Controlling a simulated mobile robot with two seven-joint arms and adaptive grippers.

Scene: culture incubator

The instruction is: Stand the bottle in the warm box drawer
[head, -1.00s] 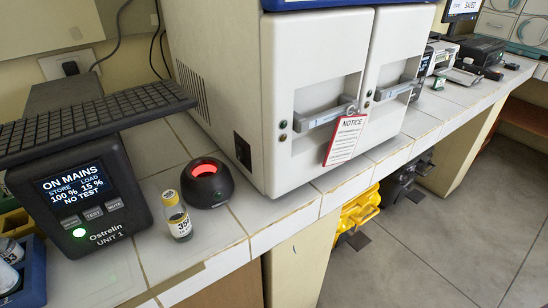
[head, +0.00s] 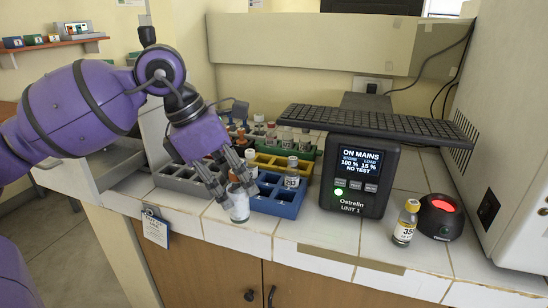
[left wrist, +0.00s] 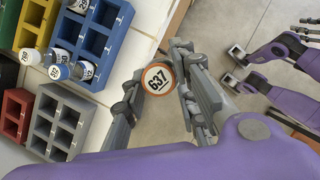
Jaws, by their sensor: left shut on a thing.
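My left gripper (head: 228,185) is shut on a bottle (head: 239,206) with a white lower part, held at the front of the counter beside the blue rack. I cannot tell whether the bottle touches the counter. In the left wrist view, its round top (left wrist: 158,78) reads 637 with an orange rim, between the fingers of the left gripper (left wrist: 172,85). A grey, tray-like metal part (head: 118,187) shows at the left, partly behind my arm; I cannot tell whether it is the warm box drawer.
A blue rack (head: 278,207) holding a bottle (head: 292,172), a grey rack (head: 180,182) and a yellow rack (head: 265,160) stand close by. A display unit (head: 358,178), a small bottle (head: 406,222) and a black red-lit device (head: 440,216) stand right. A white cabinet (head: 510,130) is far right.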

